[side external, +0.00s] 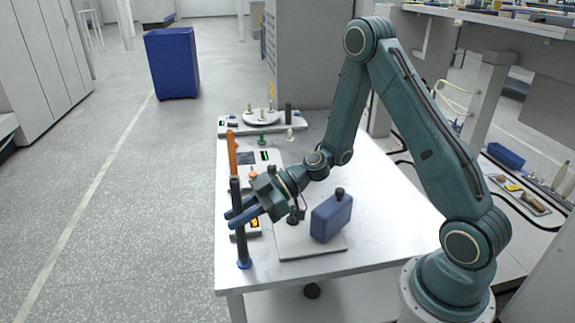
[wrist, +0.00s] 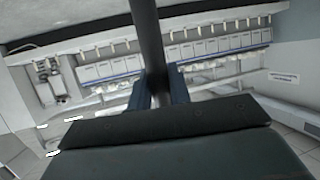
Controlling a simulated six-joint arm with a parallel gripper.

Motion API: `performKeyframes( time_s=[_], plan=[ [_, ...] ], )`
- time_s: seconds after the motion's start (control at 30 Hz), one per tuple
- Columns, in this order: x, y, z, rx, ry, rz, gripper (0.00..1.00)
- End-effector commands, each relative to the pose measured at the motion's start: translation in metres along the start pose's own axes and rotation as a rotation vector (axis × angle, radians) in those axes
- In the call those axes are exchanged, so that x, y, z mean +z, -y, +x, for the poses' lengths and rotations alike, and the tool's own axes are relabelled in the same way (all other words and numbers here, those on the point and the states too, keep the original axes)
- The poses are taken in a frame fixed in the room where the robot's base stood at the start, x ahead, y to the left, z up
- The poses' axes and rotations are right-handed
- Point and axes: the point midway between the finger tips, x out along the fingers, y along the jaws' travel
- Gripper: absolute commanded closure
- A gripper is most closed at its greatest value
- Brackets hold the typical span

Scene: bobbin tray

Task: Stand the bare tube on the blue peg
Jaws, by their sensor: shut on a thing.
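The bare tube (side external: 240,243) is a long dark grey cylinder, close to upright near the table's front left corner. My gripper (side external: 238,219) is shut on it with blue fingers, around its middle. In the wrist view the tube (wrist: 149,45) runs up between the two fingers (wrist: 159,95). The blue peg's base (side external: 244,264) shows at the tube's lower end, and the two meet in the side view. The peg's shaft is not visible; whether the tube rests fully on the base is hard to tell.
A blue bottle (side external: 331,217) with a dark cap stands on a pale board (side external: 290,248) right of my gripper. An orange cylinder (side external: 231,150) stands behind the tube. A white tray (side external: 232,129) with small pegs is at the back. The table's right side is clear.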

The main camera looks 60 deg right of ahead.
Motion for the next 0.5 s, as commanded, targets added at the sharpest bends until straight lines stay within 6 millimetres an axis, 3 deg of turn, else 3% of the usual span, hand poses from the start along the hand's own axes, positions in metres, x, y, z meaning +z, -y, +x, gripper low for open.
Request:
performKeyframes(
  time_s=[0.5],
  plan=[
    [0.0091,0.0001,0.0037,0.000,0.000,0.000,1.00]
  ],
)
